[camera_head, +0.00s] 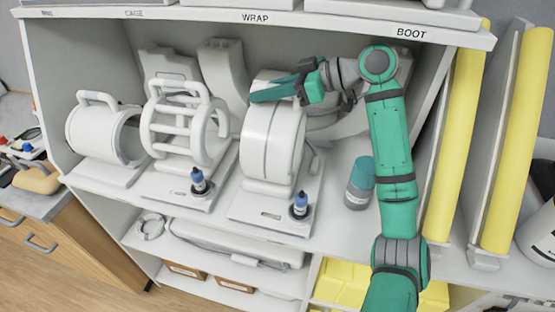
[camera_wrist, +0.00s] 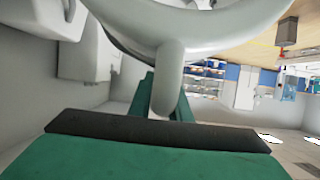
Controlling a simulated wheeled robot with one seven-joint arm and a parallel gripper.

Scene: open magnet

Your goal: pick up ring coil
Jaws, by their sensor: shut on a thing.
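My gripper (camera_head: 262,94) is at the top of this ring, coming from the right. The fingertips are partly hidden behind the handle. The ring appears to rest on its base; I cannot tell of any gap.
A white cylinder coil (camera_head: 98,133) and a barred cage coil (camera_head: 180,130) stand to the left. A grey-green bottle (camera_head: 359,183) stands close by on the right. Yellow-edged panels (camera_head: 515,140) stand at the far right.

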